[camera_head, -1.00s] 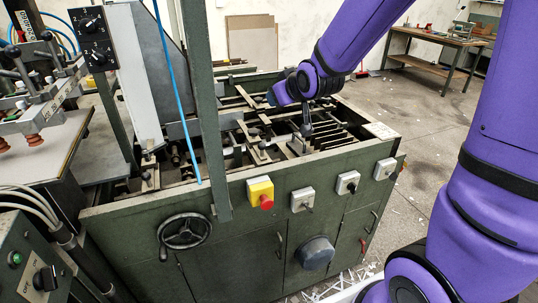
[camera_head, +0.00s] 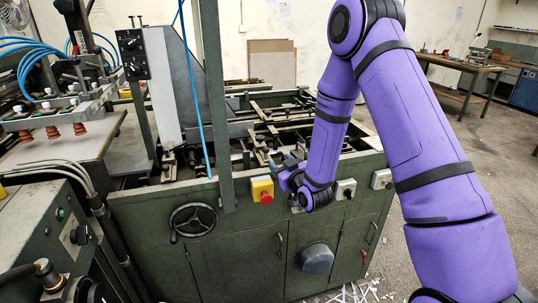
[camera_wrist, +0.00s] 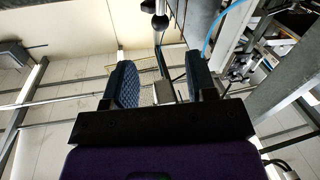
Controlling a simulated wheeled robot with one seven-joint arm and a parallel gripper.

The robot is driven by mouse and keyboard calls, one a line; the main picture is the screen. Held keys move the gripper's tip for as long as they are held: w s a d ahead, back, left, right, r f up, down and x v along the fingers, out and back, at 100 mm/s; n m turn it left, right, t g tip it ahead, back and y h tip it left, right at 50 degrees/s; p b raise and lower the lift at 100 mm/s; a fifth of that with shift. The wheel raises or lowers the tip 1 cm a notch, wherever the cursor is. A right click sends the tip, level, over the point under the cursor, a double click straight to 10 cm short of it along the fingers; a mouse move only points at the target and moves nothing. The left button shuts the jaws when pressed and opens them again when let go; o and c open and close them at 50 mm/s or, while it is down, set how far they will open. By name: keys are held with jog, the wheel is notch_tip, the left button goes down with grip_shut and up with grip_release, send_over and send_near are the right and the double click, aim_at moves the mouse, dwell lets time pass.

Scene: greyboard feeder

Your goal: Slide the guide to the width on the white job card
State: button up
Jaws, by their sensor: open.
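My gripper (camera_wrist: 160,64) is open in the wrist view, with its two blue padded fingers apart. A black ball knob (camera_wrist: 160,22) on a pale metal rod shows beyond the fingertips, roughly in line with the gap and apart from them. I cannot tell for sure whether it belongs to the guide. In the head view my wrist hangs at the front edge of the green feeder (camera_head: 250,208), and my arm hides part of the feeder bed. A small white card (camera_head: 374,143) lies on the feeder's right top edge; its writing is too small to read.
The feeder's front carries a yellow box with a red button (camera_head: 265,196), grey switch boxes (camera_head: 345,188) and a handwheel (camera_head: 193,219). A green post (camera_head: 217,110) and blue hose (camera_head: 196,90) stand left of my arm. Open floor (camera_head: 440,125) lies to the right.

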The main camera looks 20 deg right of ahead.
aim_at(268, 151)
jog(key=w, duration=0.3)
jog(key=w+a, duration=0.1)
jog(key=w, duration=0.3)
jog(key=w+a, duration=0.1)
jog(key=w, duration=0.2)
jog(key=shift+w+a, duration=0.1)
jog(key=shift+w, duration=0.1)
jog(key=shift+f, duration=0.1)
grip_shut()
